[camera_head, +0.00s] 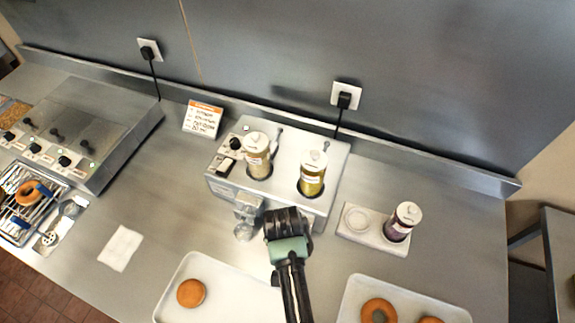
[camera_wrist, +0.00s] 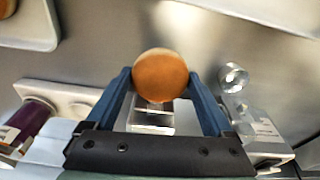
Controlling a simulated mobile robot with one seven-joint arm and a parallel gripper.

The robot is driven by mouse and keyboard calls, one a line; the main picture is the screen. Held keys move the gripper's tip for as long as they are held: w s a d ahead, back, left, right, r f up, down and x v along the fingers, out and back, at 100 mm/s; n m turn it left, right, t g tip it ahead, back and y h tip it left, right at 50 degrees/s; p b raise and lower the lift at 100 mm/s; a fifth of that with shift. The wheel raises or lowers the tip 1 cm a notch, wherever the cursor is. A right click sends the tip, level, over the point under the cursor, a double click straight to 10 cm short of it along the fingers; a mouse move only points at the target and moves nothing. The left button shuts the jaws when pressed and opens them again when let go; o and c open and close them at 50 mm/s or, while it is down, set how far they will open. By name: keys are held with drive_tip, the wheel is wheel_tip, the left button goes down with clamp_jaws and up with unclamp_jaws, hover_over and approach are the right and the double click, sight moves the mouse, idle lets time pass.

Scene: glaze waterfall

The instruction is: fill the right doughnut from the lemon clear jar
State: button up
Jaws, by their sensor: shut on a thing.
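My gripper (camera_head: 287,220) is at the front of the white two-jar machine (camera_head: 232,188). In the wrist view, the blue fingers of my gripper (camera_wrist: 160,78) are shut on a plain brown doughnut (camera_wrist: 159,70), one on each side. My gripper hides this doughnut in the head view. A clear jar with bright yellow filling (camera_head: 312,178), seemingly the lemon one, stands upright in the machine's right well. A paler beige jar (camera_head: 257,158) stands in the left well. A metal part shows just beyond the doughnut; whether they touch, I cannot tell.
One doughnut (camera_head: 191,293) lies on the left white tray (camera_head: 222,275); more lie on the right tray (camera_head: 350,305). A purple jar (camera_head: 403,221) stands in a holder to the right. A clear round part (camera_wrist: 233,77) is beside my gripper. A napkin (camera_head: 120,248) lies left.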

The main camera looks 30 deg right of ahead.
drive_tip(key=shift+w+d, duration=0.35)
drive_tip(key=shift+d, duration=0.1)
idle(1.1)
drive_tip(key=shift+s+a+r, duration=0.1)
drive_tip(key=shift+s+a, duration=0.05)
drive_tip(key=shift+a, duration=0.1)
idle(0.9)
drive_tip(key=shift+s+a+p, duration=0.3)
drive_tip(key=shift+a+p, duration=0.05)
drive_tip(key=shift+p, duration=0.1)
drive_tip(key=shift+s+a, duration=0.1)
idle(0.9)
drive_tip(key=shift+s+a+p, duration=0.6)
drive_tip(key=shift+a+p, duration=0.05)
drive_tip(key=shift+a, duration=0.15)
drive_tip(key=shift+s+a+p, duration=0.55)
drive_tip(key=shift+a+p, duration=0.1)
drive_tip(key=shift+a, duration=0.1)
drive_tip(key=r+p, duration=0.1)
drive_tip(key=s+a+r+p, duration=0.1)
drive_tip(key=p, duration=0.1)
drive_tip(key=r+p, duration=0.2)
drive_tip(key=shift+s+a, duration=0.15)
drive_tip(key=shift+a, duration=0.15)
